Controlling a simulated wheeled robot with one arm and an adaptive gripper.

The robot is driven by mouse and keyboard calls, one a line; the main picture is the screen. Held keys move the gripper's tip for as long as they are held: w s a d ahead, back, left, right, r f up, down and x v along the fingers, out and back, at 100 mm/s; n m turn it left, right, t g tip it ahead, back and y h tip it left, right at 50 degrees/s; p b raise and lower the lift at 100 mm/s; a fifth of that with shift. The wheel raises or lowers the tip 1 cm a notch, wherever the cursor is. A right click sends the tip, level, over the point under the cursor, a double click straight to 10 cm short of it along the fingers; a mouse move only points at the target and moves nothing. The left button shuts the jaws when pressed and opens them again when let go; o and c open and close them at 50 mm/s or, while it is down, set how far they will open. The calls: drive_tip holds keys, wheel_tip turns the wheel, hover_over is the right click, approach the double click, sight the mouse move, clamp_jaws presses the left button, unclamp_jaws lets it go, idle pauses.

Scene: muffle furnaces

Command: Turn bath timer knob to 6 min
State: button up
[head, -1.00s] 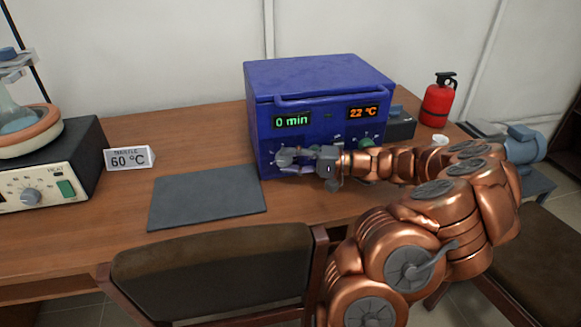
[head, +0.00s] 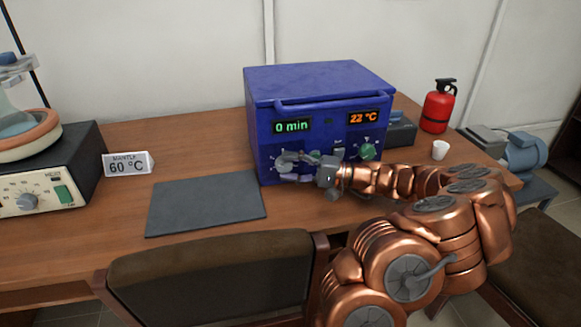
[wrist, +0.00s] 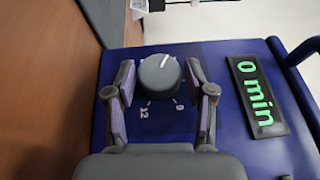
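The blue bath unit (head: 318,82) stands on the desk. Its left display (head: 292,127) reads 0 min in green, and its right display (head: 363,118) reads 22 °C in orange. The grey timer knob (wrist: 160,75) shows in the wrist view below the 0 min display, which appears turned sideways. Its white pointer line faces up and to the right in that view. My gripper (wrist: 160,73) is open, with one finger on each side of the knob and a visible gap to each. In the head view my gripper (head: 287,168) partly hides the knob.
A green temperature knob (head: 368,151) sits right of the timer knob. A grey mat (head: 205,203) lies in front. A heating mantle (head: 35,185) and a 60 °C sign (head: 128,164) stand left. A white cup (head: 440,149) and red extinguisher (head: 438,106) stand right. A chair (head: 210,270) is in front.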

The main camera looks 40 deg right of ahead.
drive_tip(key=shift+o, duration=1)
drive_tip(key=v, duration=1.2)
drive_tip(key=shift+f, duration=0.1)
drive_tip(key=shift+a, duration=0.1)
